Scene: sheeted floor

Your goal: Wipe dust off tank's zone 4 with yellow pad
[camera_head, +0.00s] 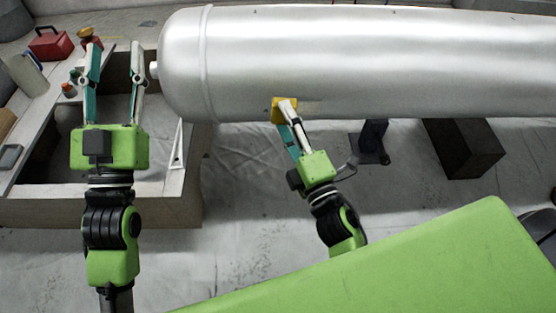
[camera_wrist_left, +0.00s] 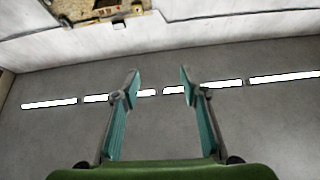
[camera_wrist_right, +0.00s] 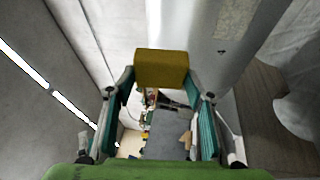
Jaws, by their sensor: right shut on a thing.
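The tank (camera_head: 380,55) is a long silver cylinder lying across the upper right of the head view. Its curved side also fills part of the right wrist view (camera_wrist_right: 195,30). The yellow pad (camera_head: 279,111) is at the tank's lower front side, and it shows in the right wrist view (camera_wrist_right: 161,69) between the fingertips. My right gripper (camera_head: 287,103) is shut on the pad. The pad appears against the tank's side, but firm contact cannot be told. A faint darker patch (camera_head: 308,106) shows beside the pad. My left gripper (camera_head: 115,47) is open and empty, left of the tank's rounded end.
A workbench (camera_head: 40,135) with a red toolbox (camera_head: 50,43) and small items stands at the left. A dark block (camera_head: 463,147) and a dark stand (camera_head: 372,142) are below the tank. Pale sheeting (camera_head: 240,240) covers the floor.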

